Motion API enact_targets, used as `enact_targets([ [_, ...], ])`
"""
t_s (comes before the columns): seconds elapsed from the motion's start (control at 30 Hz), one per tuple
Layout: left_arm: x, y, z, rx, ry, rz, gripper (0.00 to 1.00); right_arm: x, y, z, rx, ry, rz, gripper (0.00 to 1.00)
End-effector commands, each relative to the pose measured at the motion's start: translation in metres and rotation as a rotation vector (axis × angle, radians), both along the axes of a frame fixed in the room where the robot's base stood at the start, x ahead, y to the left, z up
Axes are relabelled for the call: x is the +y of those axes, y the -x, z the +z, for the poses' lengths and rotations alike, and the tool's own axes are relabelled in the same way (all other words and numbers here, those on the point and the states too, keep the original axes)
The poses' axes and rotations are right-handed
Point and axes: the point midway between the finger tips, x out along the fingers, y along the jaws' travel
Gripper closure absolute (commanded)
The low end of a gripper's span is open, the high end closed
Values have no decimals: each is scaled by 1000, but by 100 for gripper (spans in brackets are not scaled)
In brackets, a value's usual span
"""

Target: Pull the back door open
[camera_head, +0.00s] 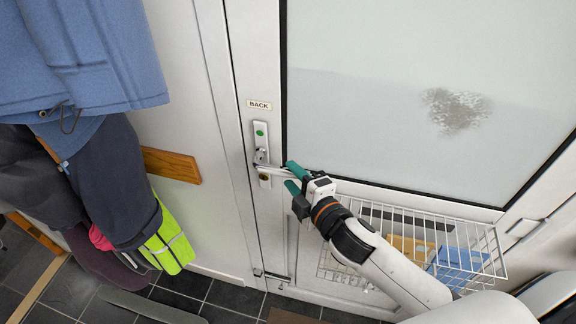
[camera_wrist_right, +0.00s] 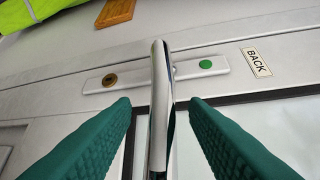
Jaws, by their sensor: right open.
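The back door (camera_head: 262,215) is white with a large frosted glass pane (camera_head: 390,100), and it looks shut in its frame. A small sign reading BACK (camera_head: 259,105) is on it above a metal lock plate (camera_head: 261,146) with a green dot. The chrome lever handle (camera_head: 272,168) sticks out from the plate. My right gripper (camera_head: 291,177) is at the handle with green fingers open. In the right wrist view the handle (camera_wrist_right: 159,110) lies between the two fingers, with gaps on both sides. My left gripper is not seen.
A white wire basket (camera_head: 480,262) with a blue and a tan item hangs on the door below the glass. Coats (camera_head: 85,60) and a yellow-green garment (camera_head: 168,240) hang at left beside a wooden block (camera_head: 171,165). Dark tiles (camera_head: 235,298) cover the floor.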

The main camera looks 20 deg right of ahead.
Motion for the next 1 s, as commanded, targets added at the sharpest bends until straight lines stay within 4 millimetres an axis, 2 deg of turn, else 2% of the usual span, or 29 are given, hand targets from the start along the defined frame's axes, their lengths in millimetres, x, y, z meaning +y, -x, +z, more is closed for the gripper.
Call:
enact_targets([
  [0.1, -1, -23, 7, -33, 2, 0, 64, 3, -16, -1, 0, 0, -1, 59],
  [0.2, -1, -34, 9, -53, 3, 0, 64, 5, -23, -3, 0, 0, -1, 59],
  [0.53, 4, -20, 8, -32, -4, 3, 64, 6, -27, -5, 0, 1, 0, 59],
  [0.57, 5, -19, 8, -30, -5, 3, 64, 6, -27, -5, 0, 1, 0, 61],
  [0.8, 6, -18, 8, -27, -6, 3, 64, 5, -27, -5, 0, 1, 0, 100],
  [1.0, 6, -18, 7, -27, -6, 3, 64, 5, -27, -5, 0, 0, 0, 100],
])
